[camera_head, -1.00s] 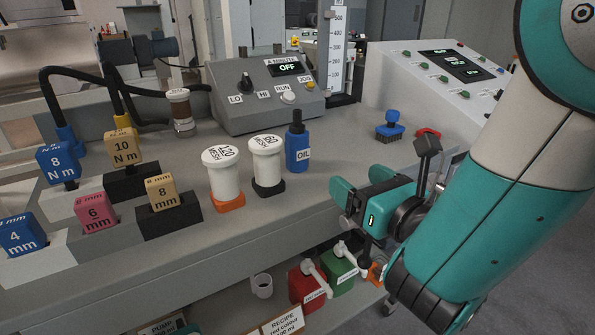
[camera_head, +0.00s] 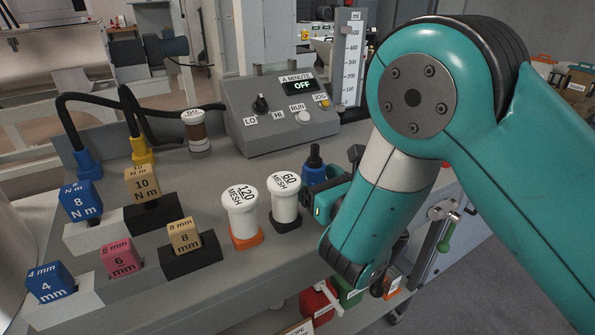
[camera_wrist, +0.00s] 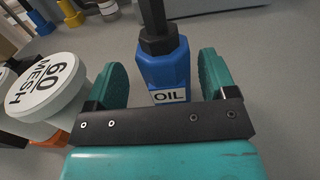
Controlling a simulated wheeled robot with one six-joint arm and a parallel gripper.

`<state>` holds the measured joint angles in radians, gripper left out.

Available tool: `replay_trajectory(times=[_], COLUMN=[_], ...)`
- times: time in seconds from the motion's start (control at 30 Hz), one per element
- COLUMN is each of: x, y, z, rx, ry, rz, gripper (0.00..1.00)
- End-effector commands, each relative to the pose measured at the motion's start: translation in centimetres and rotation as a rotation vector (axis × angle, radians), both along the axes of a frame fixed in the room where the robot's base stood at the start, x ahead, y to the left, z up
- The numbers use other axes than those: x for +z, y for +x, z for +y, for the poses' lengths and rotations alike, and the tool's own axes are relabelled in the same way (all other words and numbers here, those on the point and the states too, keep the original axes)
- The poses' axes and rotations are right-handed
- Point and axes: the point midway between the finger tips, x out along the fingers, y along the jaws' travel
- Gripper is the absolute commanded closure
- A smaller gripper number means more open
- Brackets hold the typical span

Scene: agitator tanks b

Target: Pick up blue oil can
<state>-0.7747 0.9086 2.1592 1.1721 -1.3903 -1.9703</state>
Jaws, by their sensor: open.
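The blue oil can (camera_wrist: 168,72) stands upright on the bench, with a dark nozzle and a white OIL label facing my wrist camera. In the head view the blue oil can (camera_head: 315,172) is partly hidden behind my gripper and arm. My gripper (camera_wrist: 165,80) is open in the wrist view, with one teal finger on each side of the can. The can is between the fingers, with a visible gap on the left side and a smaller one on the right. In the head view my gripper (camera_head: 325,200) is at the can, its fingers mostly hidden.
The white 60 MESH jar (camera_head: 285,190) stands close to the left of my gripper, with the 120 MESH jar (camera_head: 240,208) beyond it. A grey control box (camera_head: 283,115) stands behind. Labelled blocks (camera_head: 185,236) sit in holders at left. Red and green containers are on the lower shelf.

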Motion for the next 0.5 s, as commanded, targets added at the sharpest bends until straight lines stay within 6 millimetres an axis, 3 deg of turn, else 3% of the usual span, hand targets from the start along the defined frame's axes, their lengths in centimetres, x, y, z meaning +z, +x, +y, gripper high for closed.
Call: replay_trajectory(times=[0.17,0.4,0.5], x=[-0.07,-0.09,-0.06], y=[1.02,0.91,0.85], z=[-0.54,0.25,0.42], rx=[-0.024,-0.014,-0.011], ry=[-0.006,-0.005,-0.004], rz=[0.001,-0.002,-0.003], gripper=[0.22,0.22,0.45])
